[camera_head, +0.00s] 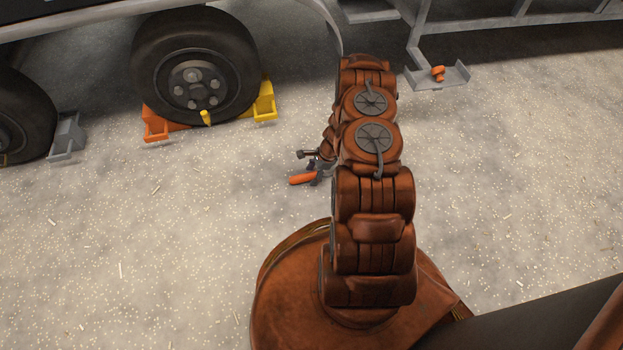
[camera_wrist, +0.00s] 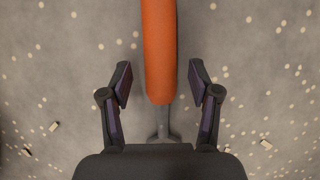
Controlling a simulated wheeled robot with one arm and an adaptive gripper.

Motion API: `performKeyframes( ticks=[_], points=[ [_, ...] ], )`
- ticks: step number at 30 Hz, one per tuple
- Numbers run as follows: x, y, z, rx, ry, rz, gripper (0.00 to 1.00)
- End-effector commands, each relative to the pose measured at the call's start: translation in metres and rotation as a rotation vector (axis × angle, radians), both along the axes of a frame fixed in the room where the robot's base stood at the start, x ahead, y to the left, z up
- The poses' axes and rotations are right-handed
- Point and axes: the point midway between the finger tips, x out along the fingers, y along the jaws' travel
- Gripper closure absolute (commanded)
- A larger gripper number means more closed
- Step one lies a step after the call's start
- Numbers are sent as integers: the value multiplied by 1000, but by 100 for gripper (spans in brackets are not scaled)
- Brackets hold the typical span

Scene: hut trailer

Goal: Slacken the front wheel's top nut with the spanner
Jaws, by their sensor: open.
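The spanner has an orange handle (camera_head: 302,179), which is large in the wrist view (camera_wrist: 159,50), with a grey shaft running down towards my palm. My gripper (camera_wrist: 160,90) is open, with one finger on each side of the spanner and a gap on both sides. In the head view my gripper (camera_head: 315,169) is small and partly hidden by my arm. The right-hand wheel (camera_head: 195,68), nearer the drawbar, has a grey hub with several nuts (camera_head: 193,76) facing me. It stands up and left of my gripper, well apart. Which nut is topmost is hard to tell.
An orange chock (camera_head: 158,122) and a yellow chock (camera_head: 264,102) flank that wheel, with a yellow piece (camera_head: 206,118) low on it. Another wheel (camera_head: 22,118) and grey chock (camera_head: 67,136) are at left. A grey tray (camera_head: 437,78) holds an orange item. Gravel is otherwise open.

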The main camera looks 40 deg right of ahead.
Motion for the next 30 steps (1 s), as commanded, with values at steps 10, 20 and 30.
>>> performKeyframes(
  ticks=[10, 20, 30],
  points=[
    [1, 1, -2, 0, -1, 0, 45],
    [1, 1, -2, -1, -1, 1, 80],
    [1, 1, -2, 0, 0, 1, 100]
  ],
)
